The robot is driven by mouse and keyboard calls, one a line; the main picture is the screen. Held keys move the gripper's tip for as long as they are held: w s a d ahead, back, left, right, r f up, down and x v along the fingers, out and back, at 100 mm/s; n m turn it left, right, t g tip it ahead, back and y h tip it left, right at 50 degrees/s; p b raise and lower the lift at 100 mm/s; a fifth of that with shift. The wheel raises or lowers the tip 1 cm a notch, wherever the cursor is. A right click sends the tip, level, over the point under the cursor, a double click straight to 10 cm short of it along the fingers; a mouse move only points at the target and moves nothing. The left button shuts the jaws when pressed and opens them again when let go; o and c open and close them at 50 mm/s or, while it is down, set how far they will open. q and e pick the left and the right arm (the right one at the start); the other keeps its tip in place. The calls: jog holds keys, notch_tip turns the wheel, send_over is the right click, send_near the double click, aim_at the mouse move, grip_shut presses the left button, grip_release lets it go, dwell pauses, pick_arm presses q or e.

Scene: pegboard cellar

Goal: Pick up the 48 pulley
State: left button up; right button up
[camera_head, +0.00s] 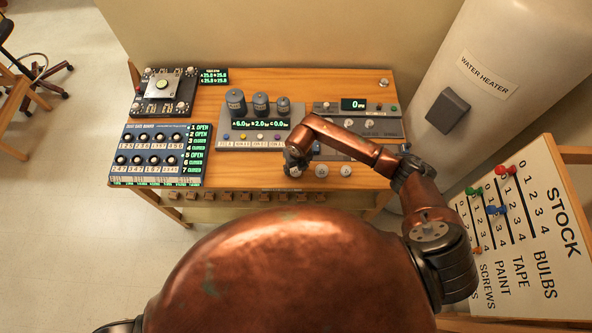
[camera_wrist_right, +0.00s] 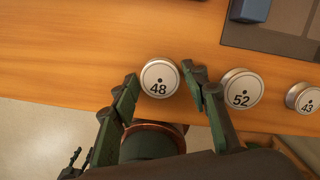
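The 48 pulley (camera_wrist_right: 158,85) is a pale metal disc with a dark centre hole, on the wooden bench top near its front edge. My right gripper (camera_wrist_right: 163,79) is open, with one fingertip on each side of the 48 pulley in the right wrist view. I cannot tell whether the fingers touch it. In the head view my right gripper (camera_head: 297,163) covers the place where the 48 pulley sits. The 52 pulley (camera_wrist_right: 241,91) is just right of the right finger, and the 43 pulley (camera_wrist_right: 304,98) is farther right. My left gripper is out of view.
The bench (camera_head: 243,190) carries a gauge panel with cylinders (camera_head: 253,139) behind the gripper and a switch board (camera_head: 156,157) to the left. A water heater (camera_head: 490,65) stands right of the bench. A stock board (camera_head: 535,235) is at the right. Bare wood lies left of the gripper.

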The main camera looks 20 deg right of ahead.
jog(key=c, duration=0.8)
jog(key=shift+c, duration=0.2)
jog(key=shift+r, duration=0.15)
